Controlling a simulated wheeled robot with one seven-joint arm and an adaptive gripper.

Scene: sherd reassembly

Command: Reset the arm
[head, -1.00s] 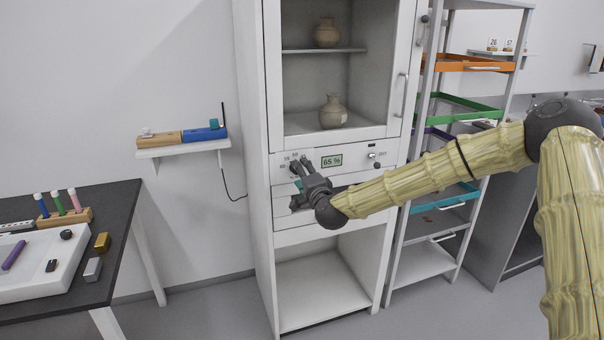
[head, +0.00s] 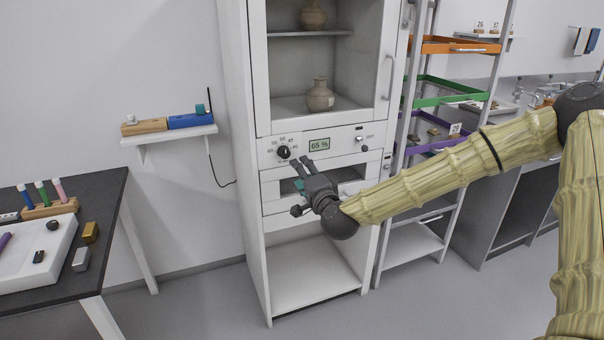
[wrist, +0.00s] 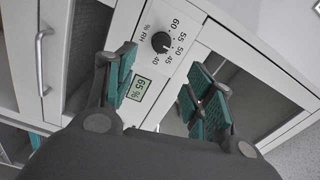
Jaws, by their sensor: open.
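My gripper (head: 305,180) is open and empty in front of the white cabinet (head: 246,215), just below and right of its black humidity knob (head: 284,152). In the wrist view, the two teal-padded fingers (wrist: 163,98) are spread apart. The knob (wrist: 161,42) shows beyond the fingertips and is not touched. Its pointer is near the low 40s of a dial marked 40 to 60. The display (head: 319,145) reads 65 %. My arm (head: 430,185) reaches in from the right side of the head view.
The cabinet holds clay vessels (head: 320,96) behind its upper door. A shelf rack with coloured trays (head: 450,88) stands right of it. A dark table (head: 105,195) with tools is at left. A small wall shelf (head: 170,136) hangs between. Floor in front is clear.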

